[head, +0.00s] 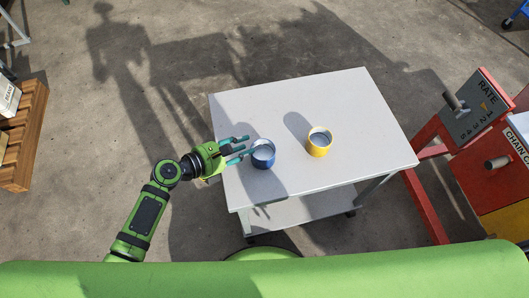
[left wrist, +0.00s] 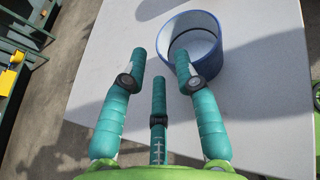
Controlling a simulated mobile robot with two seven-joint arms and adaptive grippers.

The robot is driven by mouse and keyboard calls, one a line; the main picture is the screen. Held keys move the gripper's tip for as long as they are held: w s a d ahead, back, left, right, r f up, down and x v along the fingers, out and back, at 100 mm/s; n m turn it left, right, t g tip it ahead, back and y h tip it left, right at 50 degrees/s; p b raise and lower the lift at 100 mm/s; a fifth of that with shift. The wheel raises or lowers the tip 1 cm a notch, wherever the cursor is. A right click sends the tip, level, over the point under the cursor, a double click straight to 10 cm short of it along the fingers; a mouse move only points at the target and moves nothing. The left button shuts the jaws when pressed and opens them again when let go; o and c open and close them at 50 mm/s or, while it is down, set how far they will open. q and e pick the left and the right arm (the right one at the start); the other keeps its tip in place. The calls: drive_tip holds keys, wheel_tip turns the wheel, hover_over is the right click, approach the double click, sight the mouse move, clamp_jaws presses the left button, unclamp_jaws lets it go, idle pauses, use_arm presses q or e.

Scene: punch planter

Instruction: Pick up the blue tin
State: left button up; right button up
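The blue tin (head: 263,154) is a short, open-topped cylinder standing upright on the left part of the pale table. It also shows in the left wrist view (left wrist: 206,72), just ahead of the right-hand finger. My left gripper (head: 241,147) has teal fingers spread apart, and it is at the left edge of the table, beside the tin. In the left wrist view the fingers (left wrist: 160,78) are open with nothing between them; one finger overlaps the near side of the tin. Whether it touches the tin I cannot tell. My right gripper is not in view.
A yellow tin (head: 319,142) stands upright to the right of the blue tin, with bare tabletop (head: 360,110) around it. Red stands with a grey lever panel (head: 475,108) are at the right. A wooden crate (head: 24,135) is on the floor at far left.

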sight(256, 142)
use_arm(q)
drive_tip(key=x, duration=0.3)
drive_tip(key=shift+d+f, duration=0.1)
clamp_jaws()
